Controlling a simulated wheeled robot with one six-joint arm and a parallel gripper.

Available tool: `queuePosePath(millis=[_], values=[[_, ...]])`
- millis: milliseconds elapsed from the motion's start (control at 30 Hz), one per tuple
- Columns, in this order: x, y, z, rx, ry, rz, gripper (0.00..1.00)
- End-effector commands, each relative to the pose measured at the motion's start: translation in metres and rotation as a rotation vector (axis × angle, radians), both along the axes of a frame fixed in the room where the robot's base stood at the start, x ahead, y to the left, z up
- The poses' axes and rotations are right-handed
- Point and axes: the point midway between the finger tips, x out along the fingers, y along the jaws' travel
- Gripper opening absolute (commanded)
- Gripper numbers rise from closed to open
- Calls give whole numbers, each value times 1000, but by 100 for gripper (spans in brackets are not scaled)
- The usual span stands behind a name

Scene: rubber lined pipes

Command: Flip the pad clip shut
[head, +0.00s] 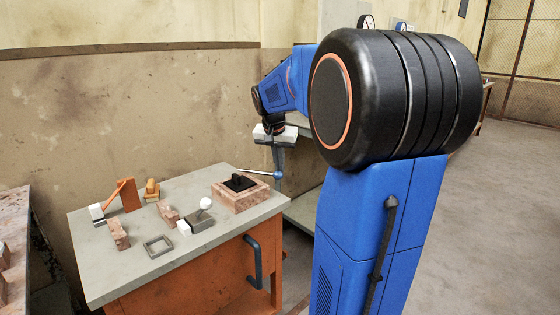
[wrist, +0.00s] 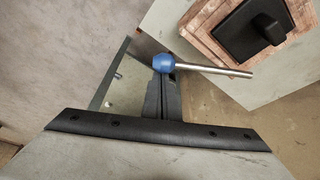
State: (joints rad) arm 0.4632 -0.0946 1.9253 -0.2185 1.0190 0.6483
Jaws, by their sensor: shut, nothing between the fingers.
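I take this to be the pad clip, but cannot be sure. The rod lies nearly level past the bench edge. The black fitting (wrist: 254,32) shows at upper right.
The grey benchtop (head: 110,268) also bears an orange bracket (head: 128,195) with a slanted arm, a grey square frame (head: 158,246), a white-balled grey piece (head: 203,218) and small blocks. A dark handle (head: 253,262) juts from the orange front.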

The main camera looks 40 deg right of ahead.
Motion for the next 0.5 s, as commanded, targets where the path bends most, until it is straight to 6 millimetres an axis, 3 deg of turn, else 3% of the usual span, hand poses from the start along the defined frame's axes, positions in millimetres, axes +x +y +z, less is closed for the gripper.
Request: queuePosePath(millis=[333, 500], values=[[-21, 37, 0, -1, 1, -280, 0], [-27, 51, 0, 0, 0, -293, 0]])
